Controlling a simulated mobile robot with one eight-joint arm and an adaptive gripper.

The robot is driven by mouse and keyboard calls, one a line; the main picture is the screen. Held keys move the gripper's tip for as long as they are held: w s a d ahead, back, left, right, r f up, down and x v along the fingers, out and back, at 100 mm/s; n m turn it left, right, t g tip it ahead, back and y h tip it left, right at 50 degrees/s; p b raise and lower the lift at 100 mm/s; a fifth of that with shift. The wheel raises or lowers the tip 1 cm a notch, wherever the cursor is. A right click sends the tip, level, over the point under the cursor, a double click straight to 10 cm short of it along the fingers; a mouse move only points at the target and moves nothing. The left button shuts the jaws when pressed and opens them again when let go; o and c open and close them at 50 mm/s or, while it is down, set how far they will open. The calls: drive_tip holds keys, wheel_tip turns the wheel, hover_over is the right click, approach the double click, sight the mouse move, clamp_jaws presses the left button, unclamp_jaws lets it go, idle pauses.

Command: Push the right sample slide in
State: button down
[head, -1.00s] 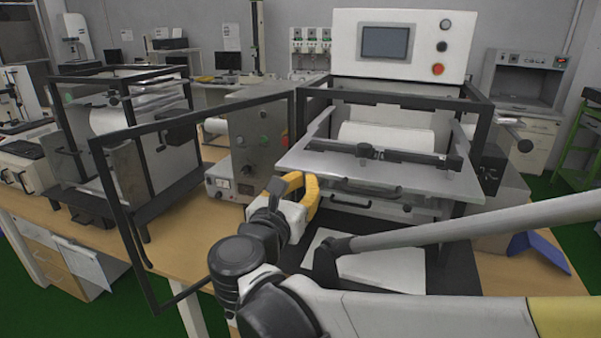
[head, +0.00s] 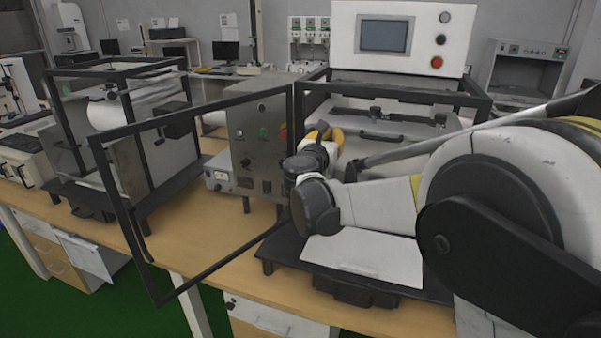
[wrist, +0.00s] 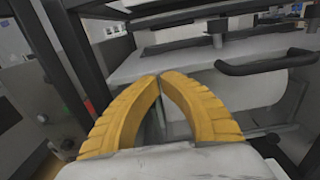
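The right sample slide (head: 400,126) is a grey plate with a dark clamp bar, inside the black frame of the right-hand machine. In the wrist view, the slide (wrist: 180,62) fills the area ahead, with a dark curved handle (wrist: 265,63) at right. My gripper (head: 323,131) is at the slide's left front side; my arm hides part of the machine's front. In the wrist view, the yellow fingers of my gripper (wrist: 160,76) meet at the tips, with nothing seen held. The tips overlap the slide's front edge; I cannot tell whether they touch it.
A black-framed door (head: 122,205) stands open left of the machine. A grey control box (head: 257,145) stands close left of my gripper. A white plate (head: 365,255) lies on the machine's dark base. A similar machine (head: 120,130) stands farther left on the wooden bench (head: 190,250).

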drive_tip(key=shift+x, duration=2.45)
